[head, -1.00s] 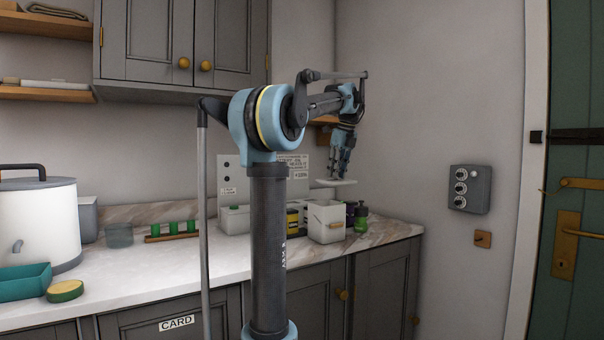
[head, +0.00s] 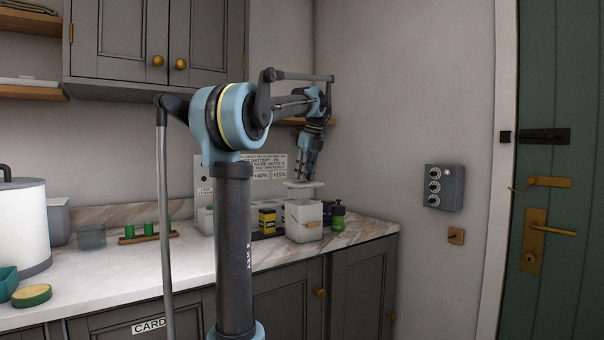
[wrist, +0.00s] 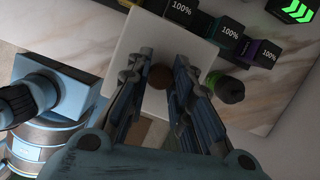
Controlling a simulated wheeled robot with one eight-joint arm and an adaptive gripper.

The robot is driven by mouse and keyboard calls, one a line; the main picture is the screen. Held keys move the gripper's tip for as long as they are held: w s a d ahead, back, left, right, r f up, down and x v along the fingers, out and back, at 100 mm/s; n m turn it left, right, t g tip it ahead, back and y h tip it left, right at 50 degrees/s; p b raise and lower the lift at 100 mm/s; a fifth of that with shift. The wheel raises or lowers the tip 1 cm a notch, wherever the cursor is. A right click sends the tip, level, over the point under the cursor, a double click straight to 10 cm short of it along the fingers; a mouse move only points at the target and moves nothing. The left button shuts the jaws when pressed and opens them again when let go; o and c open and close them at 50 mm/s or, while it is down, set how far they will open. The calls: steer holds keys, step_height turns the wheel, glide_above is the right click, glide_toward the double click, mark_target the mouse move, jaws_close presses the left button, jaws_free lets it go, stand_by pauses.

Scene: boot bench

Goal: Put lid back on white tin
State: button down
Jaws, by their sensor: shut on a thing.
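The white lid (head: 304,184) is a flat square plate held level a little above the tin. My gripper (head: 304,178) points down and is shut on the lid by its round brown knob, which shows between the fingers in the wrist view (wrist: 159,76). In the wrist view the lid (wrist: 140,50) covers the view below the fingers, so the tin's opening is hidden there.
A yellow tin (head: 267,221) stands left of the white tin. A green bottle (head: 338,216) stands close on its right. A pale board with printed text (head: 262,165) is behind.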

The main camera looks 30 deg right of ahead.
steer(key=shift+f, duration=2.65)
steer(key=shift+s+f, duration=0.1)
steer(key=shift+f, duration=0.05)
steer(key=c, duration=0.9)
jaws_free()
steer(key=shift+o, duration=0.2)
steer(key=shift+r, duration=3.5)
